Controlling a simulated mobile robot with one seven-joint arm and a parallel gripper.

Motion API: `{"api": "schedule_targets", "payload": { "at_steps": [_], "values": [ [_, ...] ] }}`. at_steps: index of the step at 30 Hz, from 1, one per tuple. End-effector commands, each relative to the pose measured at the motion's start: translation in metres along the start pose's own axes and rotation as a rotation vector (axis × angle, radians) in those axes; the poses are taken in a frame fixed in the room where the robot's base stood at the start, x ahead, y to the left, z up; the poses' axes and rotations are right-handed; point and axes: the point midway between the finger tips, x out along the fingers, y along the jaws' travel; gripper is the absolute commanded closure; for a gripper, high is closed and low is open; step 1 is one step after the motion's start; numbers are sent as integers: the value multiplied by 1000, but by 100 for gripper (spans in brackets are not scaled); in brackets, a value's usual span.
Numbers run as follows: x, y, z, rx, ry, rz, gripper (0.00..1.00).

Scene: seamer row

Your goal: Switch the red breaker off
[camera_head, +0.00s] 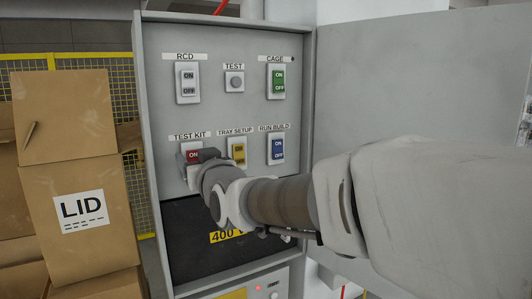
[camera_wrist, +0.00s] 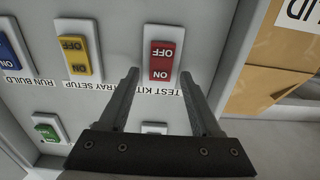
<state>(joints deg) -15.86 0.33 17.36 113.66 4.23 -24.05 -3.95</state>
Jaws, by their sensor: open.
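The red breaker (camera_head: 193,156), labelled TEST KIT, is in the lower row at the left of the grey panel, partly hidden by my gripper in the head view. In the wrist view, which is upside down, the red breaker (camera_wrist: 163,59) shows its OFF and ON markings in a white frame. Which way its rocker is pressed I cannot tell. My gripper (camera_wrist: 160,74) is open and empty, its two fingers pointing at the panel on either side of the breaker's ON end. Whether they touch the panel is unclear.
The yellow breaker (camera_head: 237,152) and blue breaker (camera_head: 277,149) sit right of the red one. Above are the RCD switch (camera_head: 187,82), TEST button (camera_head: 234,82) and green CAGE breaker (camera_head: 278,82). Cardboard boxes (camera_head: 75,185) stand left; an open cabinet door (camera_head: 420,85) is right.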

Motion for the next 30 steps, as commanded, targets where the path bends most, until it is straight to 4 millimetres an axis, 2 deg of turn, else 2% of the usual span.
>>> {"api": "schedule_targets", "payload": {
  "at_steps": [9,20,30],
  "values": [
    [2,0,0,0,0,0,35],
    [1,0,0,0,0,0,100],
    [2,0,6,0,17,0,100]
  ]
}}
